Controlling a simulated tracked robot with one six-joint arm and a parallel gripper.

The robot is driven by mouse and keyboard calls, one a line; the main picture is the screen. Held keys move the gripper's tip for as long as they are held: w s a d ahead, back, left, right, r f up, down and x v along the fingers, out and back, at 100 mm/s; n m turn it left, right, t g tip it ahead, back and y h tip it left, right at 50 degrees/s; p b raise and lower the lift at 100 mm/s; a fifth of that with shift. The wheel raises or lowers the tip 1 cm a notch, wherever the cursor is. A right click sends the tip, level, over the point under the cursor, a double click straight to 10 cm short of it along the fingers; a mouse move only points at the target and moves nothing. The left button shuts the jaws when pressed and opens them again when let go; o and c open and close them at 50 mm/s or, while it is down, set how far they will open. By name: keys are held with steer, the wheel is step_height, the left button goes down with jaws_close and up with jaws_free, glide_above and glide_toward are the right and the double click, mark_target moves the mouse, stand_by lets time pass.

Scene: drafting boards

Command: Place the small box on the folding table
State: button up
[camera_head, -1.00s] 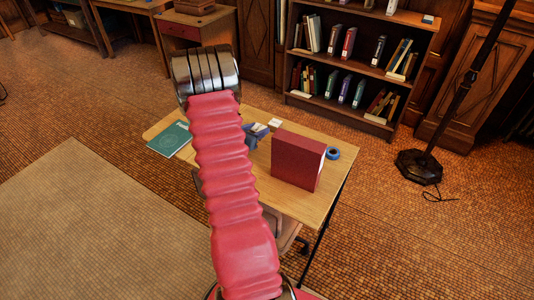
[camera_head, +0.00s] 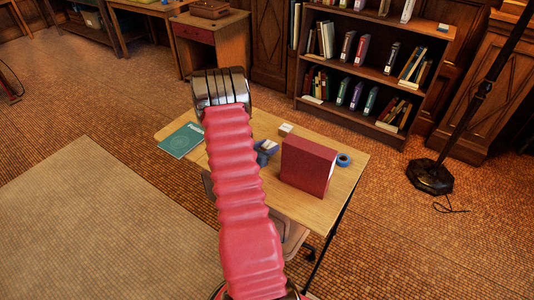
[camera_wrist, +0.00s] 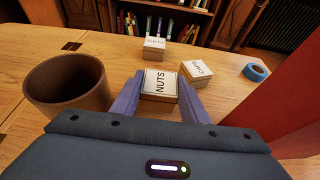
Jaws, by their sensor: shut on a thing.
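The small box labelled NUTS (camera_wrist: 159,84) is between the blue fingers of my gripper (camera_wrist: 157,96) in the wrist view. My gripper is shut on its sides. In the head view my gripper (camera_head: 265,150) is partly hidden behind my red arm, over the wooden table (camera_head: 322,207) with thin dark legs. I cannot tell whether the held box touches the tabletop. Two similar labelled boxes are just beyond: one farther back (camera_wrist: 154,47) and one to the right (camera_wrist: 197,72). The far one also shows in the head view (camera_head: 285,129).
A brown pot (camera_wrist: 68,84) stands close on the left. A teal book (camera_head: 181,140) lies at the table's left end. A bookcase (camera_head: 372,72) stands behind.

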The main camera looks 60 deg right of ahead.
steer(key=shift+f, duration=1.35)
steer(key=o, duration=1.1)
steer(key=shift+f, duration=0.1)
steer(key=v, duration=1.2)
